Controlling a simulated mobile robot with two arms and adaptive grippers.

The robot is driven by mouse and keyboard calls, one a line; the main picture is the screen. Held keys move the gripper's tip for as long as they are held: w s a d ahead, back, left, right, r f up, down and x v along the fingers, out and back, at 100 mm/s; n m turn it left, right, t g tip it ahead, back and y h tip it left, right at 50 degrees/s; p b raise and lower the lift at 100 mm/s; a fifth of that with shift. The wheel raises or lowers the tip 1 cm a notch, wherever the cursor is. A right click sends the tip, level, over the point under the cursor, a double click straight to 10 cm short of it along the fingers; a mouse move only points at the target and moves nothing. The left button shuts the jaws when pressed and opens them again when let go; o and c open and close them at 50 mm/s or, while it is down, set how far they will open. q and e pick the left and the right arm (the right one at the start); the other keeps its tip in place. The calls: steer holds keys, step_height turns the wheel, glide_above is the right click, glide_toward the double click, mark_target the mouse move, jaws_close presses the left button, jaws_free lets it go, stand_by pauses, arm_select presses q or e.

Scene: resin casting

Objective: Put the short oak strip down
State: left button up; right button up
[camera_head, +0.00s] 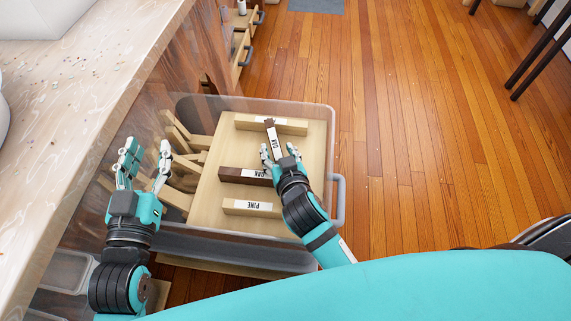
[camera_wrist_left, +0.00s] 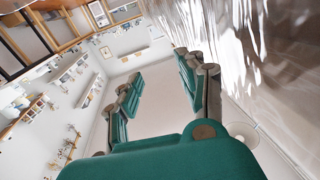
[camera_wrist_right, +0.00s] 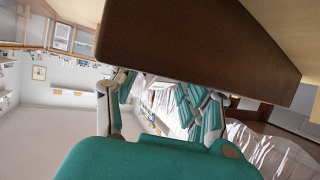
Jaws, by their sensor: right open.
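A short dark strip (camera_head: 274,139) with a white label lies lengthwise between the fingers of my right gripper (camera_head: 279,153) in the head view. Its far end overlaps the front of a light strip (camera_head: 292,128). My right gripper is open; whether its fingers touch the strip cannot be told. A longer dark strip (camera_head: 230,174) labelled OAK lies just left of the right hand, partly covered by it. A dark brown block (camera_wrist_right: 190,40) fills the top of the right wrist view. My left gripper (camera_head: 148,155) is open and empty over the drawer's left part.
The strips lie on a pale board (camera_head: 215,215) in a clear open drawer with a grey handle (camera_head: 339,200). A light PINE strip (camera_head: 234,206) lies near the front. Loose light pieces (camera_head: 180,165) fill the left side. A stone-like counter (camera_head: 60,120) borders the left.

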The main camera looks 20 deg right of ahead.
steer(key=p+v, duration=0.1)
steer(key=v, duration=0.7)
steer(key=shift+s+r+p, duration=0.15)
steer(key=shift+s+p, duration=0.05)
steer(key=shift+p, duration=0.1)
steer(key=shift+s+d+r, duration=0.15)
steer(key=shift+d, duration=0.05)
arm_select(q)
step_height(320, 180, down, 8)
steer(key=s+a+g+y, duration=0.1)
steer(key=s+a+g, duration=0.1)
steer(key=g, duration=0.3)
steer(key=shift+s+y, duration=0.3)
arm_select(e)
steer(key=d+r+n+y, duration=0.2)
steer(key=d+r, duration=0.2)
steer(key=r, duration=0.1)
steer(key=shift+s+d+r+n+g+y, duration=0.15)
steer(key=shift+d+r+n+g+y, duration=0.15)
steer(key=shift+d+y, duration=0.1)
arm_select(q)
steer(key=shift+f, duration=0.1)
